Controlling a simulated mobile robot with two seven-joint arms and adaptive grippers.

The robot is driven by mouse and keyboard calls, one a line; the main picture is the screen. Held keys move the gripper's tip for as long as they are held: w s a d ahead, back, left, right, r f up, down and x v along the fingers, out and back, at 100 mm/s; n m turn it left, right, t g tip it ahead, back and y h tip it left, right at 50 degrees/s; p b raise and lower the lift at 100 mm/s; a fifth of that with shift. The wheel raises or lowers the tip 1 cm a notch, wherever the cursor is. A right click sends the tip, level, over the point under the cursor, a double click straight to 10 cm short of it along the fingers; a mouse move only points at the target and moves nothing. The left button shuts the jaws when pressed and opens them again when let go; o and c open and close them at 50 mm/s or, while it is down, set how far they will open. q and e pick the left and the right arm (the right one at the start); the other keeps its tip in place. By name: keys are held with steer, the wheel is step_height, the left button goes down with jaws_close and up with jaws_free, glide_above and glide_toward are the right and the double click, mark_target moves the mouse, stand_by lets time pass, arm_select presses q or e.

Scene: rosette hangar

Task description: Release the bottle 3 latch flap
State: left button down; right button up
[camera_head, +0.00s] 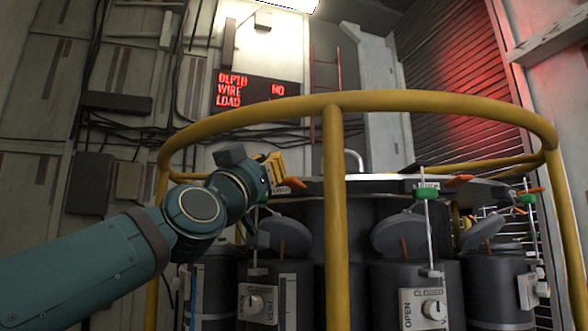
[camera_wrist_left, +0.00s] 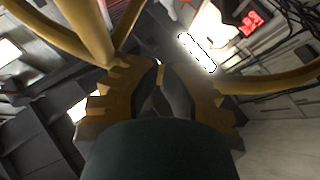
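My left gripper (camera_head: 279,172), with yellow fingers, is at the rim of the dark round rack, behind the yellow rail. In the left wrist view its fingers (camera_wrist_left: 160,72) come together at the tips; nothing held can be made out between them. An orange flap (camera_head: 294,183) shows right beside the fingertips; I cannot tell whether they touch. Similar orange flaps lie on the rim at the middle right (camera_head: 459,180) and far right (camera_head: 537,190). Dark bottles (camera_head: 385,279) stand below. No bottle number is legible, so I cannot tell which is bottle 3. My right gripper is out of view.
A yellow ring rail (camera_head: 350,101) with an upright post (camera_head: 335,220) stands in front of the rack. Green-handled rods (camera_head: 425,192) and valve panels (camera_head: 423,308) are on the bottle fronts. A red-lettered sign (camera_head: 255,92) hangs on the back wall.

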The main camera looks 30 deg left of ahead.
arm_select(q)
steer(key=shift+w, duration=0.15)
step_height(320, 180, up, 5)
steer(key=p, duration=0.4)
glide_above(294, 184)
steer(key=s, duration=0.2)
steer(key=shift+s+d+f+b, duration=0.1)
steer(key=shift+d+f+b, duration=0.05)
steer(key=shift+f+b, duration=0.65)
steer(key=shift+d+f+b, duration=0.1)
steer(key=shift+f+b, duration=0.35)
steer(key=shift+f, duration=0.65)
